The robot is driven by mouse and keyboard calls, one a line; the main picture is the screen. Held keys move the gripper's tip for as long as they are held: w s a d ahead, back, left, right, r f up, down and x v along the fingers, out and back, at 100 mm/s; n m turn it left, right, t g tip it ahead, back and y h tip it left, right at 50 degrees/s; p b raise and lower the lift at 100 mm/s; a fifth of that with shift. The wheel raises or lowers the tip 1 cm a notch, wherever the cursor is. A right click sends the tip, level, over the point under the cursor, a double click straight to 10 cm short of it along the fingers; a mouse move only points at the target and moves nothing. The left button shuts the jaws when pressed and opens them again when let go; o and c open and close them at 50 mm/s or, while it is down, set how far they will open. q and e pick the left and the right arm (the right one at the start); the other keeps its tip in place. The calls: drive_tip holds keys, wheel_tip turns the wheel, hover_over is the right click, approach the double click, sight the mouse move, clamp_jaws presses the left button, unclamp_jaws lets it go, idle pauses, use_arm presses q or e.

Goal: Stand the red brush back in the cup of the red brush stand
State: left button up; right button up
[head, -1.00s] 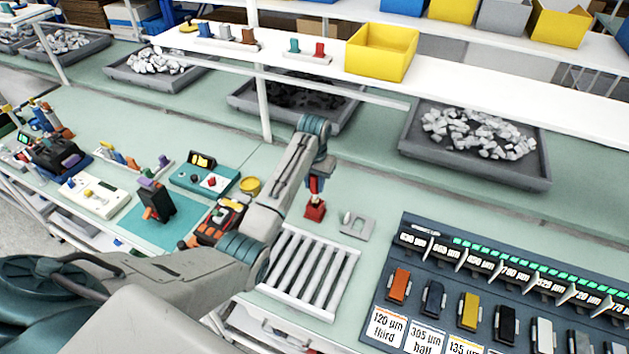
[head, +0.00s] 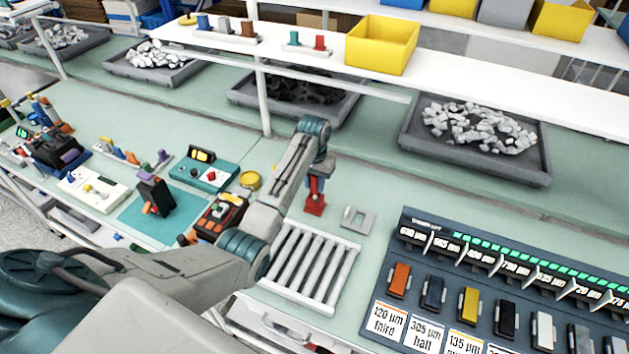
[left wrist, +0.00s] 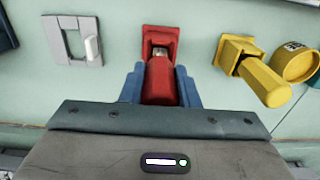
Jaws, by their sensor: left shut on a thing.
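My left gripper (head: 316,187) is shut on the red brush (left wrist: 160,82), with its blue fingers on both sides of the handle. The red brush stand (head: 314,208) is on the green bench right below the gripper. In the left wrist view the red stand (left wrist: 160,33) lies just beyond the brush, and the brush's metal part overlaps the stand's opening. The brush looks lined up with the cup; how deep its tip sits is hidden. My right gripper is not in view.
A yellow brush (left wrist: 262,82) with its yellow stand (left wrist: 232,45) is right of the red one in the wrist view. A yellow round tin (left wrist: 296,62) is beside it. A grey bracket (head: 361,224) is close to the red stand, and a slatted rack (head: 310,268) is in front.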

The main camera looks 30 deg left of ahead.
use_arm(q)
drive_tip(key=shift+f+b, duration=0.3)
drive_tip(key=shift+f, duration=0.9)
drive_tip(key=o, duration=1.1)
drive_tip(key=shift+c, duration=0.2)
wheel_tip(320, 180, up, 7)
drive_tip(key=b, duration=0.3)
wheel_tip(320, 180, up, 3)
drive_tip(key=shift+r+p, duration=0.1)
drive_tip(key=shift+p, duration=0.65)
drive_tip(key=shift+s+r, duration=0.1)
drive_tip(key=shift+r, duration=0.25)
